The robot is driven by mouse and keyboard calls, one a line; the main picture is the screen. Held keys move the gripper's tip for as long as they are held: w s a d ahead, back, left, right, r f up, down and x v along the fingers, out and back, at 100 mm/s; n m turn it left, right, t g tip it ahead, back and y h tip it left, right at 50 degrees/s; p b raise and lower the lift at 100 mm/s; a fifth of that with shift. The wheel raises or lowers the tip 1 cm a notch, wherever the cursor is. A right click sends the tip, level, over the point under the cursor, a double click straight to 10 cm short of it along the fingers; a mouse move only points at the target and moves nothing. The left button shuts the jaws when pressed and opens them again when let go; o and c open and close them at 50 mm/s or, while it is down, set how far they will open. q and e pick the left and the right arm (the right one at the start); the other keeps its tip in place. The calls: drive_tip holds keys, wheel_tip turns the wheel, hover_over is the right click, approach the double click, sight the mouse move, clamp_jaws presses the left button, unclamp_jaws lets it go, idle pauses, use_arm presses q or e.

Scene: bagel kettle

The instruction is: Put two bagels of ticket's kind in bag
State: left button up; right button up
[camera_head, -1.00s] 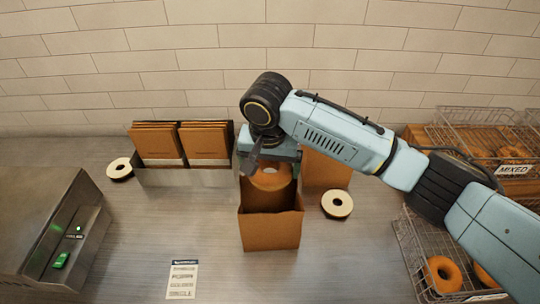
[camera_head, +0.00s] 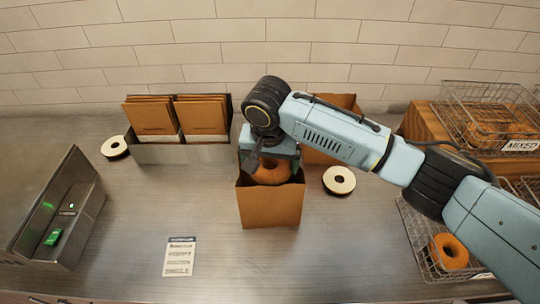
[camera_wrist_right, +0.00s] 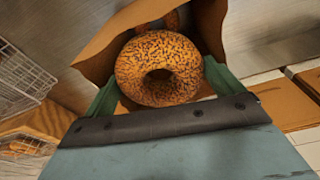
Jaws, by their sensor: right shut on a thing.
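My right gripper (camera_head: 270,160) is shut on a brown bagel (camera_head: 270,173) at the mouth of an open brown paper bag (camera_head: 270,207). The bagel's lower part is hidden behind the bag's front wall. In the right wrist view the held bagel (camera_wrist_right: 160,72) is covered in dark specks and sits between green fingers, with the bag's paper (camera_wrist_right: 207,30) around it. My left gripper is out of view.
Wire baskets of bagels stand at the right (camera_head: 440,245), one marked MIXED (camera_head: 520,146). A holder (camera_head: 180,153) with folded bags is behind left. Cream-topped rings lie at left (camera_head: 115,147) and right of the bag (camera_head: 339,180). A metal machine (camera_head: 60,215) stands left.

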wheel_tip(320, 180, down, 8)
drive_tip(key=b, duration=0.2)
drive_tip(key=shift+r, duration=0.2)
idle(0.3)
idle(0.5)
drive_tip(key=o, duration=0.7)
drive_tip(key=shift+r+p, duration=2.5)
drive_tip(key=shift+p, duration=0.55)
